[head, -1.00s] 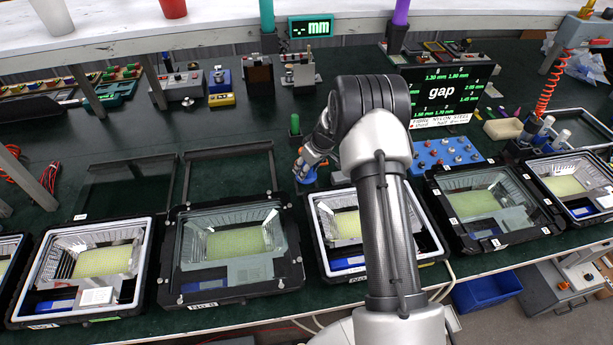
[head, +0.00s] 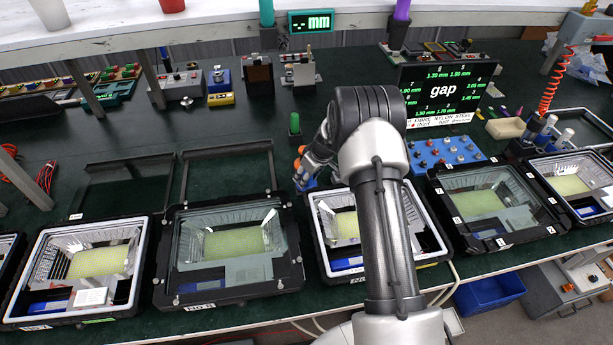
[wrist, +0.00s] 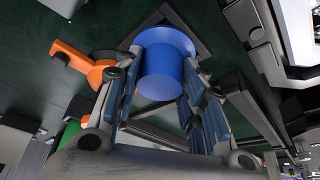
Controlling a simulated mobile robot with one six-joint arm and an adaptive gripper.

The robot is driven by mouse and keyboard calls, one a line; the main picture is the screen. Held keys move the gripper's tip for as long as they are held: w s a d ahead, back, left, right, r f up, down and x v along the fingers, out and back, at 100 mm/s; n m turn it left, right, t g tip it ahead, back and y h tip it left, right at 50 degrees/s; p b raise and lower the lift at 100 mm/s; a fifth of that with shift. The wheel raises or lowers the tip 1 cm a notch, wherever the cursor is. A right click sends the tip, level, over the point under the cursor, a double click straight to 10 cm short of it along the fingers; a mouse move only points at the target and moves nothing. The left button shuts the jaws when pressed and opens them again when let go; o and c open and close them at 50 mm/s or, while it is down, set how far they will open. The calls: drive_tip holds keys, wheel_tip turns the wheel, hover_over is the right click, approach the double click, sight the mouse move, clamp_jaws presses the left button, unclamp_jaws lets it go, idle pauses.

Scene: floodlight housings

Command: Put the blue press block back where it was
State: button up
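The blue press block (wrist: 168,68) is a smooth cylinder with a wider round flange at its far end. In the wrist view it sits between the two fingers of my gripper (wrist: 166,82), which appear to press on its sides. In the head view only a small part of the blue block (head: 308,184) shows below my gripper (head: 312,172), just behind the upper left corner of the middle housing. My arm hides most of that area. Whether the block touches the green bench cannot be told.
An orange part (wrist: 82,64) shows close left of the block. A green-topped peg (head: 295,124) stands behind the gripper. Floodlight housings (head: 228,247) line the front edge. A gap display (head: 441,91) and a blue knob board (head: 445,153) stand to the right.

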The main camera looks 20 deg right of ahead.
drive_tip(key=o, duration=0.4)
drive_tip(key=shift+r, duration=0.1)
drive_tip(key=shift+r+p, duration=0.5)
drive_tip(key=shift+p, duration=0.3)
drive_tip(key=p+v, duration=0.2)
drive_tip(key=v, duration=1)
drive_tip(key=s+a+r+m, duration=0.1)
drive_tip(key=s+a+r, duration=0.55)
drive_tip(key=r, duration=0.35)
drive_tip(key=s+a+r, duration=0.5)
drive_tip(key=s+r, duration=0.2)
drive_tip(key=r, duration=0.4)
drive_tip(key=s+a+r+m+h, duration=0.1)
drive_tip(key=s, duration=1.1)
drive_tip(key=s+a+r+m, duration=0.2)
drive_tip(key=s, duration=1)
drive_tip(key=shift+a+r+h, duration=0.25)
drive_tip(key=shift+h, duration=0.15)
